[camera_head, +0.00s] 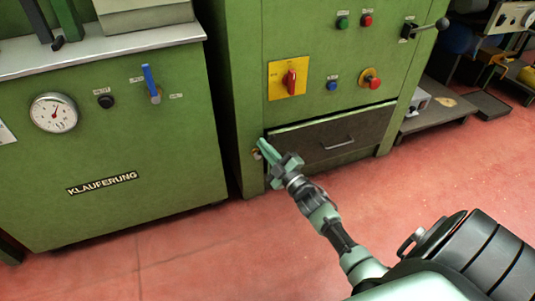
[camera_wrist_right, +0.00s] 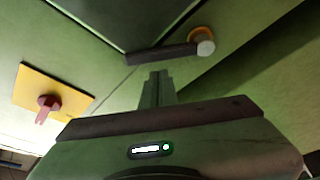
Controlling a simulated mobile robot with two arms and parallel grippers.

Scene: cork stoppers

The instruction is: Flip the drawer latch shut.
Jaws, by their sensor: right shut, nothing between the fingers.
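The drawer (camera_head: 333,142) is a dark front with a small bar handle in the green machine, in the head view. Its dark face also shows at the top of the wrist view (camera_wrist_right: 125,18). The latch is a dark bar (camera_wrist_right: 160,54) on a round orange-and-white pivot (camera_wrist_right: 204,46). Its free end is by the drawer's corner; whether it overlaps the front is unclear. In the head view only the pivot (camera_head: 256,153) shows, left of the drawer. My right gripper (camera_head: 262,145) is shut and empty, fingertips close to the bar (camera_wrist_right: 157,75); contact is unclear. My left gripper is out of view.
Above the drawer are a yellow plate with a red rotary switch (camera_head: 290,80), a blue button (camera_head: 331,86) and a red knob (camera_head: 372,80). A green cabinet (camera_head: 110,150) with a gauge stands left. The red floor (camera_head: 200,250) in front is clear.

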